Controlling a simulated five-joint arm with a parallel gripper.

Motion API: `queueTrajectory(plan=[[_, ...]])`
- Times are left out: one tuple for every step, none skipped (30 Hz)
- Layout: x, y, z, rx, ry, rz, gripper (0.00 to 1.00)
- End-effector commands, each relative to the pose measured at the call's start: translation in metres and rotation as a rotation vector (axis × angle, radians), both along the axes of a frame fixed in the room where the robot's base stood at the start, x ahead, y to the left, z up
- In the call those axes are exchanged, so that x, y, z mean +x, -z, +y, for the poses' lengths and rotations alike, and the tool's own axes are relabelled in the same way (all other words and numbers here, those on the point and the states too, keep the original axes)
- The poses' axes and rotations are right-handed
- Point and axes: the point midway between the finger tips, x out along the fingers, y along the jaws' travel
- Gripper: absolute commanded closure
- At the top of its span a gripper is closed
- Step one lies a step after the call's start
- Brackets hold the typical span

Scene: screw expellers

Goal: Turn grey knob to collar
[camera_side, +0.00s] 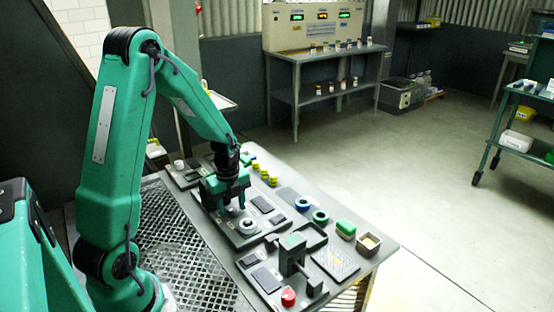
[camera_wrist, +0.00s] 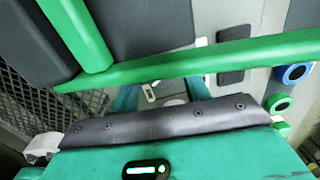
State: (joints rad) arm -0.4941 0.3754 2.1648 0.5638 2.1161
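A round light-grey knob (camera_side: 247,226) sits on a dark plate on the bench in the side view. A collar cannot be told apart from the knob at this size. My gripper (camera_side: 232,207) points down just behind and to the left of the knob, with its two teal fingers apart and nothing seen held between them. In the wrist view, my gripper (camera_wrist: 161,93) also shows its fingers apart. A small pale part shows between them, but most of the area below is hidden by my own gripper body and green bars.
A red knob (camera_side: 288,297) and a dark upright fixture (camera_side: 291,255) stand at the front. Several yellow pieces (camera_side: 264,173) are behind.

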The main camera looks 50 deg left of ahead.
Motion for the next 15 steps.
queueTrajectory(plan=[[0.0000,-0.0001,0.0000,0.000,0.000,0.000,0.64],[0.0000,-0.0002,0.0000,0.000,0.000,0.000,0.70],[0.0000,-0.0002,0.0000,0.000,0.000,0.000,0.78],[0.0000,-0.0002,0.0000,0.000,0.000,0.000,0.84],[0.0000,-0.0003,0.0000,0.000,0.000,0.000,0.90],[-0.0001,-0.0003,0.0000,0.000,0.000,0.000,0.95],[-0.0001,-0.0003,0.0000,0.000,0.000,0.000,0.95],[-0.0001,-0.0003,0.0000,0.000,0.000,0.000,0.95],[-0.0002,-0.0004,0.0000,0.000,-0.002,0.000,0.95],[-0.0002,-0.0004,0.0000,0.000,-0.004,0.000,0.95],[-0.0002,-0.0004,0.0000,0.000,-0.009,0.000,0.95],[-0.0002,-0.0004,0.0000,-0.001,-0.017,0.000,0.95],[-0.0002,-0.0004,0.0000,-0.001,-0.027,0.000,0.95],[-0.0003,-0.0004,0.0000,-0.001,-0.037,-0.001,0.95],[-0.0003,-0.0004,0.0000,-0.002,-0.055,-0.001,0.95]])
